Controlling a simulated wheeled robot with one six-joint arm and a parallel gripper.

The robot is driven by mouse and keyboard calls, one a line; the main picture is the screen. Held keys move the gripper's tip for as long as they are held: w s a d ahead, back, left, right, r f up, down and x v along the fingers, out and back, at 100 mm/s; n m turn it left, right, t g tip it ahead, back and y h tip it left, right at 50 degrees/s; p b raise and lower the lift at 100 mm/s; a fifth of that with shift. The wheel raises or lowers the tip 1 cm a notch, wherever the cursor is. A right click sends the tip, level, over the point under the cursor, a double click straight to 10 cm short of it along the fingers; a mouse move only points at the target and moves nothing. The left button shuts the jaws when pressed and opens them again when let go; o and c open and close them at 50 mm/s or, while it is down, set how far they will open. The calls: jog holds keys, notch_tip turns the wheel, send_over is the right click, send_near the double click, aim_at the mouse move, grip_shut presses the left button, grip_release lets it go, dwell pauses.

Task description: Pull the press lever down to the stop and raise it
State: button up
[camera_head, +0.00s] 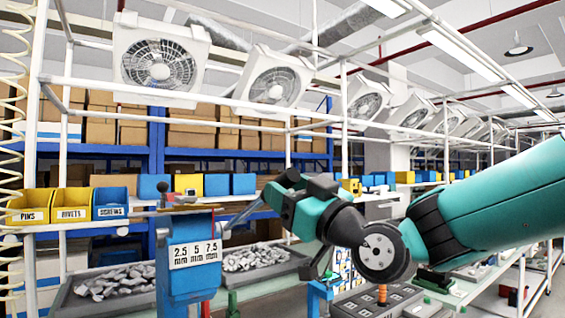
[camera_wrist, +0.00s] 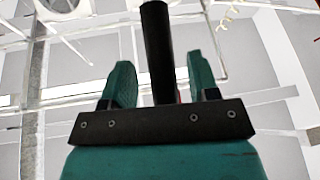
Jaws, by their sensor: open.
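The blue press (camera_head: 188,262) stands left of centre in the head view, with a plate marked 2.5, 5 and 7.5 mm. A thin grey lever (camera_head: 243,214) slopes up and right from its top towards my gripper (camera_head: 277,196). In the wrist view, the two teal fingers of my gripper (camera_wrist: 160,74) are apart. A black round bar, seemingly the lever's handle (camera_wrist: 160,45), runs up between them with a gap on each side. Its lower end is hidden behind the dark palm plate. The lever's far end is hidden by my gripper in the head view.
Yellow and blue bins (camera_head: 72,205) marked PINS, RIVETS and SCREWS stand at the left. Trays of metal parts (camera_head: 255,257) lie on either side of the press. A grey panel with dark slots (camera_head: 380,303) sits low right of the press. White frame posts rise behind.

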jog(key=shift+p+x, duration=0.45)
jog(key=shift+x, duration=0.8)
